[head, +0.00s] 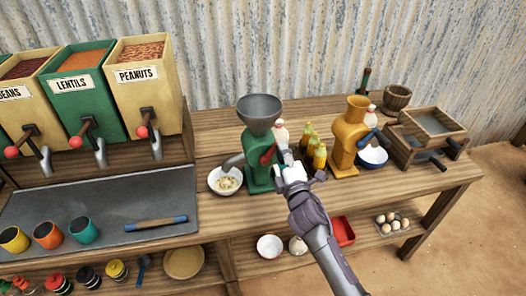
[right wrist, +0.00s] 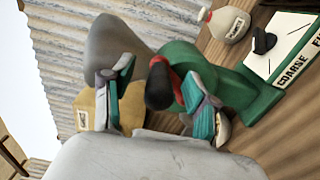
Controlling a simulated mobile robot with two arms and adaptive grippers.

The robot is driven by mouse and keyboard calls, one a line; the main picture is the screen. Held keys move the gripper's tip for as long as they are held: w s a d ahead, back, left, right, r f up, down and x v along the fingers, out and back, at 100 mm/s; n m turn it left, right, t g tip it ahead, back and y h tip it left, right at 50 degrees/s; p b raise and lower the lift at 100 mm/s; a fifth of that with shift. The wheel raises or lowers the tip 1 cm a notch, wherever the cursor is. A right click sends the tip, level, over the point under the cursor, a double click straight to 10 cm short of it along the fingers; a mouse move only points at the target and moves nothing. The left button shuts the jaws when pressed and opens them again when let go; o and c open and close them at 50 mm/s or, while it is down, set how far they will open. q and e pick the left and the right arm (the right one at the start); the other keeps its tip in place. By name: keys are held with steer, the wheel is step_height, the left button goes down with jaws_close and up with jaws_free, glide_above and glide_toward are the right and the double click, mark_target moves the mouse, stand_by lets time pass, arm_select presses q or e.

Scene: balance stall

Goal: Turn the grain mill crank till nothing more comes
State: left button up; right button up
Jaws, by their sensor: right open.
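The green grain mill (head: 258,172) stands on the wooden counter with a grey hopper (head: 259,108) on top. Its crank (head: 268,154) shows red in the head view; in the right wrist view the crank handle (right wrist: 158,86) is dark with a red part behind it. A white bowl (head: 237,189) under the mill's spout holds some pale ground stuff. My right gripper (head: 287,163) is at the mill's right side. In the right wrist view its open fingers (right wrist: 160,84) stand on either side of the handle; contact is unclear. My left gripper is not in view.
A yellow mill (head: 346,140) with a blue crank stands to the right, beside several yellow bottles (head: 318,156). Dispensers (head: 144,84) stand at the left.

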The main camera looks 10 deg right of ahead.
steer(key=s+p, duration=0.1)
steer(key=s, duration=0.7)
steer(key=shift+d, duration=0.1)
stand_by(0.4)
